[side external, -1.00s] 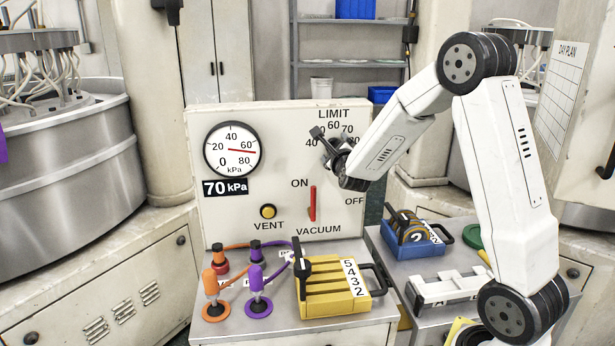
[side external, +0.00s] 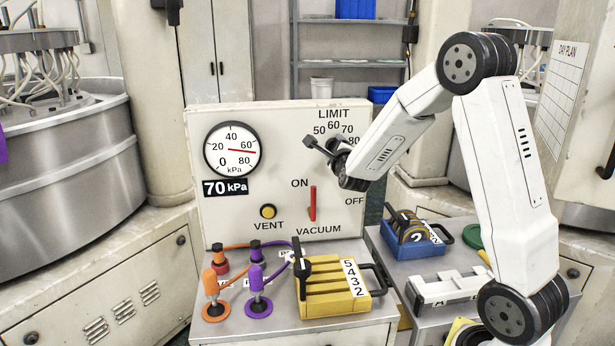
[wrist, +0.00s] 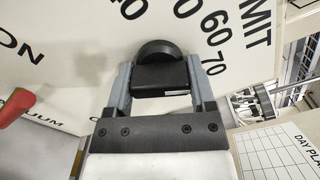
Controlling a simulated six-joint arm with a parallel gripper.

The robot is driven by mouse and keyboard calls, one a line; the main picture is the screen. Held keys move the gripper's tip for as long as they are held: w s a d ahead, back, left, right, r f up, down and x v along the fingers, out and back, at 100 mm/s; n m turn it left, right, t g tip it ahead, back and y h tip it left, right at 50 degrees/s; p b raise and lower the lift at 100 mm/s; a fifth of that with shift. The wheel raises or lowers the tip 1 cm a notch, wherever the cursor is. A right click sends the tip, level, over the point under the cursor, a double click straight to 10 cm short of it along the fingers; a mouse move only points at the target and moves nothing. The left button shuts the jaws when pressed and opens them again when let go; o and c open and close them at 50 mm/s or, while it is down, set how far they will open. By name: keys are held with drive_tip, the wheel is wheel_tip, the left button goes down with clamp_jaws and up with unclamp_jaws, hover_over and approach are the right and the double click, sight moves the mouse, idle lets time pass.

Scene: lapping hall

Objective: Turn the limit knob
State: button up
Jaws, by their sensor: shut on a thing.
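The limit knob (wrist: 161,72) is a black round dial with a raised grip bar, on the cream panel (side external: 270,185) under the printed LIMIT scale. In the wrist view my gripper (wrist: 162,85) has one finger on each side of the knob's bar and is shut on it. In the side view my gripper (side external: 335,155) is at the panel's upper right, and it and my wrist mostly hide the knob. The numbers 50, 60, 70 and 80 show above it. The knob's pointer cannot be made out.
A gauge (side external: 233,149) reads about 70 beside a 70 kPa plate (side external: 225,188). Below are a red vacuum lever (side external: 312,204) and a yellow vent button (side external: 268,211). A yellow rack (side external: 330,290) and orange and purple plugs (side external: 256,285) stand on the bench in front.

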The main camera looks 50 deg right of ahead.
drive_tip(key=n, duration=0.5)
idle(0.4)
drive_tip(key=o, duration=1.2)
drive_tip(key=shift+a, duration=0.1)
drive_tip(key=v, duration=0.7)
drive_tip(key=shift+s+a, duration=0.25)
drive_tip(key=shift+s, duration=0.05)
